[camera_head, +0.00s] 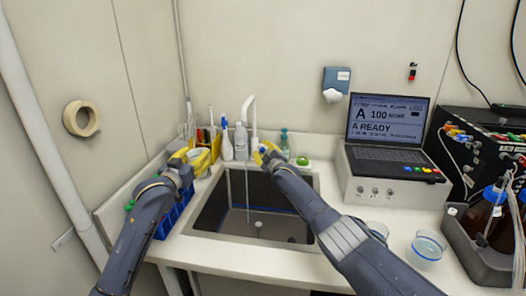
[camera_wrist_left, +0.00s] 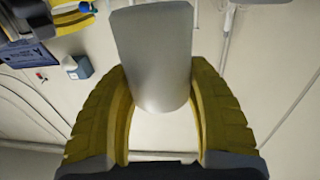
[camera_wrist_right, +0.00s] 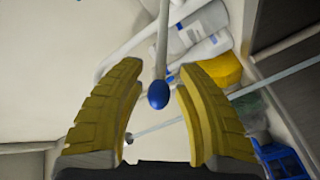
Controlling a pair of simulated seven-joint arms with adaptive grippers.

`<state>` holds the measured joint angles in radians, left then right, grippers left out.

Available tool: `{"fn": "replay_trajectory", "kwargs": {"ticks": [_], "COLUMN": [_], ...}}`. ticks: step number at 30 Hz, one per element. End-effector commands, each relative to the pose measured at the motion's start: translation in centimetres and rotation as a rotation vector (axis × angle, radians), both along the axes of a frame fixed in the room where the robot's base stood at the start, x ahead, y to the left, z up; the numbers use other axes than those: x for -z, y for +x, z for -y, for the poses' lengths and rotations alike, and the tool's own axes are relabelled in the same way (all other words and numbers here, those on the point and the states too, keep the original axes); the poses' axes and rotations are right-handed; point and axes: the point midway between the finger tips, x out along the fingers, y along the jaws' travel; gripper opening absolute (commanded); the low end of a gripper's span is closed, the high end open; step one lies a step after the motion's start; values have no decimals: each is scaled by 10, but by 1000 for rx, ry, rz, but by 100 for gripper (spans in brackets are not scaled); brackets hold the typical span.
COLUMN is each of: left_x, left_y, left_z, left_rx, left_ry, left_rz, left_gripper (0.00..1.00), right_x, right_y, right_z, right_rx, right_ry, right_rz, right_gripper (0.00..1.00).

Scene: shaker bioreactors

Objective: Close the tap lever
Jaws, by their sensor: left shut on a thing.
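The white tap (camera_head: 248,112) stands behind the sink (camera_head: 205,215), and a thin stream of water (camera_head: 247,190) runs from its spout into the basin. The tap lever (camera_wrist_right: 161,50), a thin rod with a blue ball end (camera_wrist_right: 158,95), lies between the yellow fingers of my right gripper (camera_wrist_right: 157,82). Gaps show on both sides of the ball, so this gripper is open around it. In the head view my right gripper (camera_head: 266,152) is beside the tap. My left gripper (camera_head: 198,160) is shut on a pale cylindrical vessel (camera_wrist_left: 155,60), left of the sink.
A blue rack (camera_head: 172,218) stands left of the sink below my left gripper. Bottles (camera_head: 240,140) stand behind the sink, with a green-capped bottle (camera_head: 284,142) to the right. A laptop (camera_head: 385,130) sits on a grey box, and glass dishes (camera_head: 428,247) stand at the right.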

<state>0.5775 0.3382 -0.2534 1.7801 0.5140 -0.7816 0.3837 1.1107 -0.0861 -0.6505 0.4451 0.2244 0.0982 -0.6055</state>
Motion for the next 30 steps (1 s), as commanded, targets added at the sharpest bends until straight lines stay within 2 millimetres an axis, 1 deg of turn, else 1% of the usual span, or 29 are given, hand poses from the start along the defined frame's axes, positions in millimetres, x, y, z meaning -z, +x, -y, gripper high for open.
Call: {"fn": "replay_trajectory", "kwargs": {"ticks": [8, 9, 18, 19, 30], "left_x": [-1, -1, -1, -1, -1], "left_y": [0, 0, 0, 0, 0], "left_z": [0, 0, 0, 0, 0], "left_rx": [0, 0, 0, 0, 0], "left_ry": [0, 0, 0, 0, 0], "left_rz": [1, 1, 1, 1, 1], "left_gripper": [28, 28, 28, 28, 28], "right_x": [0, 0, 0, 0, 0], "right_y": [0, 0, 0, 0, 0], "right_z": [0, 0, 0, 0, 1], "right_rx": [0, 0, 0, 0, 1], "right_ry": [0, 0, 1, 1, 1], "right_rz": [0, 0, 0, 0, 0], "right_gripper": [33, 36, 2, 0, 0]}}
